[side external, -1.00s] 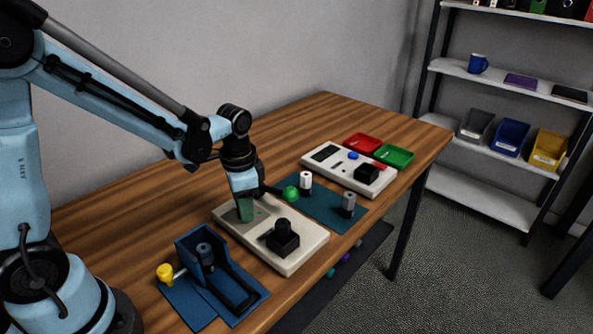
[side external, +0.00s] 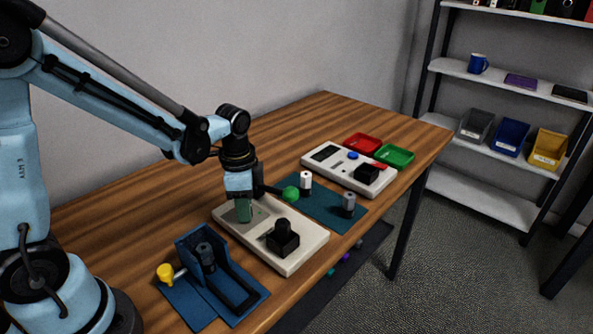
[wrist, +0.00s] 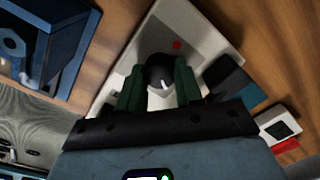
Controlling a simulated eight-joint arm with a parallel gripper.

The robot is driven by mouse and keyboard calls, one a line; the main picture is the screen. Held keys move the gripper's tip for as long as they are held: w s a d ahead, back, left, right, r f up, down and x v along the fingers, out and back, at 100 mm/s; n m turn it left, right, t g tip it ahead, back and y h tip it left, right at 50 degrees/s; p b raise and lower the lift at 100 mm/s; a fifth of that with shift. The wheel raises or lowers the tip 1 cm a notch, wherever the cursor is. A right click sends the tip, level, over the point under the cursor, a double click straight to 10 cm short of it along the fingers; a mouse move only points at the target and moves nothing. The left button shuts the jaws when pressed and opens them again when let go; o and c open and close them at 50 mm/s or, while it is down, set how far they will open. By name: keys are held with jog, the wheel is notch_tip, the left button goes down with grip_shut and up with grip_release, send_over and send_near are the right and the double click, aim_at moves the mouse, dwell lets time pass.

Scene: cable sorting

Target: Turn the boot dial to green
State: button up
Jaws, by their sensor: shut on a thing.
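The boot dial is a black round knob with a white pointer mark (wrist: 160,72), seen in the wrist view on a white panel (wrist: 200,22). A red dot (wrist: 177,45) shows on the panel close to the knob. My gripper (wrist: 160,85) has its dark green fingers shut on the knob, one on each side. In the side view my gripper (side external: 243,212) points down at the far left part of the white panel (side external: 305,250), and its fingers hide the knob. I see no green mark on the panel.
A black block with a knob (side external: 283,238) stands on the same panel. A green ball (side external: 290,194) on a dark stem is close to my gripper. A blue fixture (side external: 215,270) is at the front left. A second white panel (side external: 325,165) and red and green trays are farther right.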

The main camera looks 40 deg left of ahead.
jog(key=o, duration=1)
jog(key=shift+o, duration=0.2)
notch_tip(320, 180, up, 12)
jog(key=shift+s+d, duration=0.2)
jog(key=s+d+f+n+t, duration=0.1)
jog(key=s+d+n+t, duration=0.1)
jog(key=s+n+t, duration=0.3)
jog(key=n+t, duration=0.2)
jog(key=n, duration=0.1)
jog(key=shift+s+f, duration=0.25)
jog(key=shift+f, duration=0.05)
